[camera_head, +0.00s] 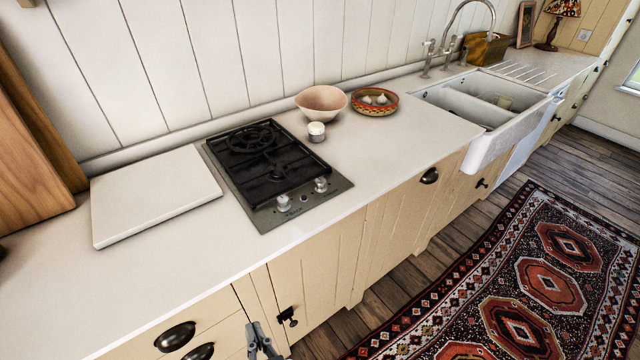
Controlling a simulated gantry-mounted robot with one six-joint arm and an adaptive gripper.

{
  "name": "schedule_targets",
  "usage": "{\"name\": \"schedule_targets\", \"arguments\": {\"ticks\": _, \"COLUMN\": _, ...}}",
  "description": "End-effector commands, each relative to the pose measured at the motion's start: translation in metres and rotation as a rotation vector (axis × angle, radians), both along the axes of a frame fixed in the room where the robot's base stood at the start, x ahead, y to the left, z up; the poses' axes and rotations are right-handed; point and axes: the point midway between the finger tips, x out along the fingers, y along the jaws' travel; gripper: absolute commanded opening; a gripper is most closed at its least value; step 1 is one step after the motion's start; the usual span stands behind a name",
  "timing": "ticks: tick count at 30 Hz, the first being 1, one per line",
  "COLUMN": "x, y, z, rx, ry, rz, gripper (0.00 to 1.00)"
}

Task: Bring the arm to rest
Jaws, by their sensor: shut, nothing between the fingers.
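My gripper (262,341) shows at the bottom edge of the head view, in front of the cream lower cabinets and below the countertop's front edge. Only its grey finger end is in view; the rest of my arm is out of frame. The fingers are shut with nothing between them. It appears apart from the counter, close in the picture to a black cabinet knob (287,317).
The white countertop (400,150) holds a white board (155,195), a black gas hob (275,175), a pink bowl (321,102), a small white jar (316,132) and a patterned dish (375,102). A sink (490,150) lies right. A patterned rug (540,290) covers open floor.

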Motion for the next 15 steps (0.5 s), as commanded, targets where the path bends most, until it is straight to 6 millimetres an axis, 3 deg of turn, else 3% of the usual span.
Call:
{"name": "schedule_targets", "arguments": {"ticks": 1, "x": 0.007, "y": -0.022, "z": 0.033, "rx": -0.089, "ry": -0.006, "rz": -0.073, "gripper": 0.00}}
{"name": "schedule_targets", "arguments": {"ticks": 6, "x": 0.009, "y": -0.108, "z": 0.092, "rx": -0.292, "ry": 0.040, "rz": -0.391, "gripper": 0.00}}
{"name": "schedule_targets", "arguments": {"ticks": 7, "x": 0.008, "y": -0.115, "z": 0.106, "rx": -0.303, "ry": 0.048, "rz": -0.424, "gripper": 0.00}}
{"name": "schedule_targets", "arguments": {"ticks": 15, "x": 0.008, "y": -0.112, "z": 0.220, "rx": -0.301, "ry": 0.054, "rz": -0.409, "gripper": 0.00}}
